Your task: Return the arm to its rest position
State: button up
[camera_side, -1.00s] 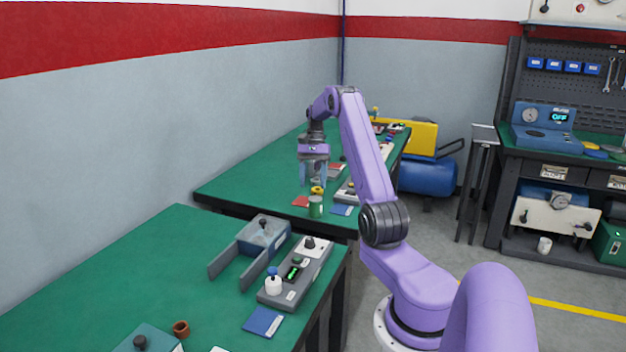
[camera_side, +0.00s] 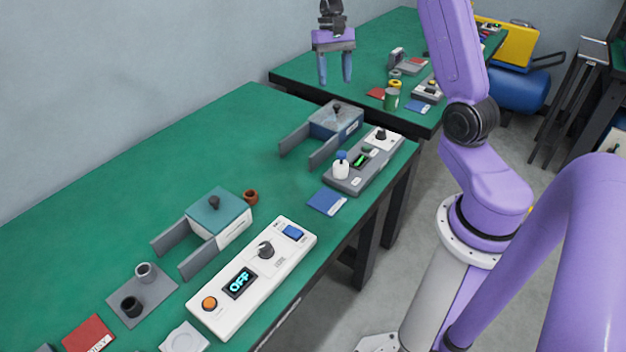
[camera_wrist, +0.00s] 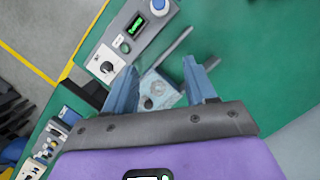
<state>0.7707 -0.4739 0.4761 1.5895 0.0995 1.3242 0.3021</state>
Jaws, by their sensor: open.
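My gripper (camera_side: 334,80) hangs in the air with its two blue fingers apart and nothing between them. In the side view it appears above and behind a grey-blue clamp fixture (camera_side: 337,121) with two long jaws. In the wrist view my gripper (camera_wrist: 160,86) points down, and the fixture (camera_wrist: 155,92) shows between and beyond the fingers. My purple arm is raised and bent, reaching from its pedestal over the benches. No object is held.
Nearer are a teal-topped fixture (camera_side: 218,212) and a white panel reading OFF (camera_side: 255,278). The wall side is clear.

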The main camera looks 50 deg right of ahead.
jog(key=s+a+r+n+t+h, duration=0.1)
jog(key=s+a+n, duration=0.35)
jog(key=a, duration=0.45)
jog(key=s+a+r+n+h, duration=0.1)
jog(key=s+a+n, duration=0.35)
jog(key=a, duration=0.45)
jog(key=s+a+f+n, duration=0.1)
jog(key=s+a+n, duration=0.1)
jog(key=s+n, duration=0.3)
jog(key=s+a+f+n+t, duration=0.1)
jog(key=s+a+n, duration=0.2)
jog(key=s, duration=1.1)
jog(key=n, duration=0.2)
jog(key=shift+a+n+t+y, duration=0.15)
jog(key=shift+n+t+y, duration=0.15)
jog(key=shift+n, duration=0.1)
jog(key=shift+c, duration=0.4)
